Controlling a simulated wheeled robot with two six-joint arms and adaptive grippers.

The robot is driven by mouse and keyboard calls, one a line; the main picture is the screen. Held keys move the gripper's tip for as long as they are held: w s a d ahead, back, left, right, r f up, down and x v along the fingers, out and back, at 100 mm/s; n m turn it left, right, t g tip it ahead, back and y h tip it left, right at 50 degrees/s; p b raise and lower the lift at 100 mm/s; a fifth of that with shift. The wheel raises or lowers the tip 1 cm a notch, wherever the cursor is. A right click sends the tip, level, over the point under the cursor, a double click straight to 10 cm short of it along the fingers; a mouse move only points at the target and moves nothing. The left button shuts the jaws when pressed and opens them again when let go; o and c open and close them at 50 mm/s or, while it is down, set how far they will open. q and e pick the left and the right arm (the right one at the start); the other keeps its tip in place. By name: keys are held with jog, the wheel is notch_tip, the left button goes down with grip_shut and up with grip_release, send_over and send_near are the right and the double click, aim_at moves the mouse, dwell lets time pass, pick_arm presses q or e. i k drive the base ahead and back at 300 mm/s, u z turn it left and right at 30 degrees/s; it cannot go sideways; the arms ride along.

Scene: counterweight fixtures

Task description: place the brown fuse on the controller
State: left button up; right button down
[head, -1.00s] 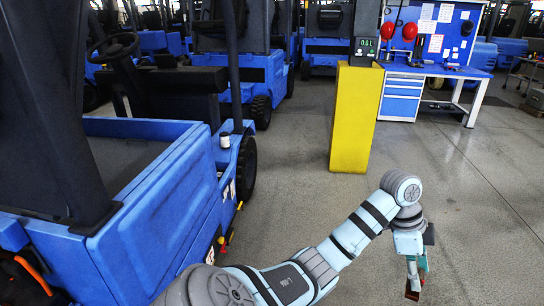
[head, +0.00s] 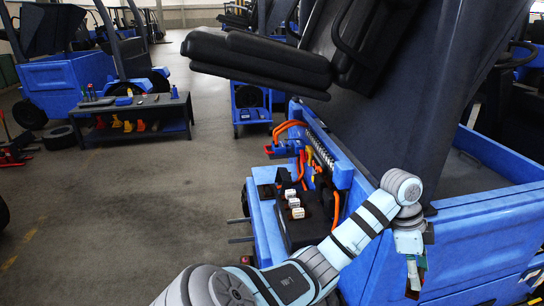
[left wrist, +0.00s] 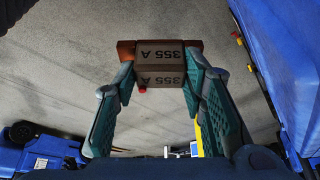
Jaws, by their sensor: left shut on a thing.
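The brown fuse (left wrist: 160,54), a block marked "355 A" with reddish-brown end tabs, is between the fingertips of my left gripper (left wrist: 158,78) in the left wrist view. In the head view my left gripper (head: 414,272) hangs at the lower right, shut on the fuse, of which only a small dark-red part (head: 412,292) shows. The open bay of the blue forklift, left of my gripper, holds a black unit (head: 300,228) with several white blocks on top; it looks like the controller. My forearm covers part of its front. My right gripper is not in view.
Orange cables (head: 291,127) and a red connector (head: 302,164) are behind the black unit. The raised black seat (head: 262,58) overhangs the bay. The forklift's blue side panel (head: 465,240) is close to my left gripper. A dark bench (head: 130,118) stands far left; the floor between is clear.

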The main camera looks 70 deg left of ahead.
aim_at(295, 230)
jog(key=u, duration=1.35)
jog(key=i, duration=1)
